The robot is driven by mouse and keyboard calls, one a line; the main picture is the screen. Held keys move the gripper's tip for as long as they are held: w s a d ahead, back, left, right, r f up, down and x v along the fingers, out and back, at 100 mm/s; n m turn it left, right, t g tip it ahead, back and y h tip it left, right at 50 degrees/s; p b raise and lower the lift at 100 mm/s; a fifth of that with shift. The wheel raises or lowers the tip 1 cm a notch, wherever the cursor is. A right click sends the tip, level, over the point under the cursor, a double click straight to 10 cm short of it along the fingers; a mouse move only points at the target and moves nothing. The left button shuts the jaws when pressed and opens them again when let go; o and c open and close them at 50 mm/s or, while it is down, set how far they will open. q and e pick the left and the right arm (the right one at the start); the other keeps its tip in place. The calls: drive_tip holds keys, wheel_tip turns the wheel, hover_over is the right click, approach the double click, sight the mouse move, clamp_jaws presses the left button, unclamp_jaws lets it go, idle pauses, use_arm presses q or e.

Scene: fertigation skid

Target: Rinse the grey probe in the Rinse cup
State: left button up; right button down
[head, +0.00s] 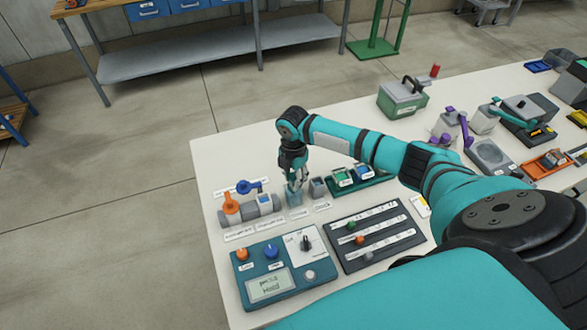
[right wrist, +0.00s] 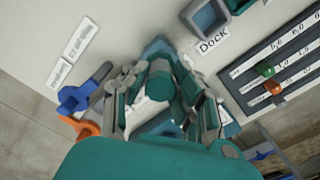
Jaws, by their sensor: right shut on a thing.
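My right gripper (head: 295,180) points down over a blue-grey cup (head: 294,198), which seems to be the Rinse cup; its label is too small to read. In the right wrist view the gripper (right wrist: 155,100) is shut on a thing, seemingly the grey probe. A round teal end (right wrist: 158,84) shows between the fingers. The probe's lower part is hidden, so I cannot tell how deep it reaches into the cup. The grey Dock cup (head: 317,187) stands just to the right; it also shows in the right wrist view (right wrist: 208,18). My left gripper is not in view.
An orange valve (head: 231,204) and a blue valve (head: 249,187) stand left of the cup. A control box (head: 270,272) and a dark slider panel (head: 375,238) lie in front. A green tray (head: 375,181) with two cups is at the right.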

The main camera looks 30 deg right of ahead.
drive_tip(key=shift+r+p, duration=2.9)
drive_tip(key=shift+r, duration=0.25)
drive_tip(key=shift+r+p, duration=0.5)
drive_tip(key=shift+r, duration=0.65)
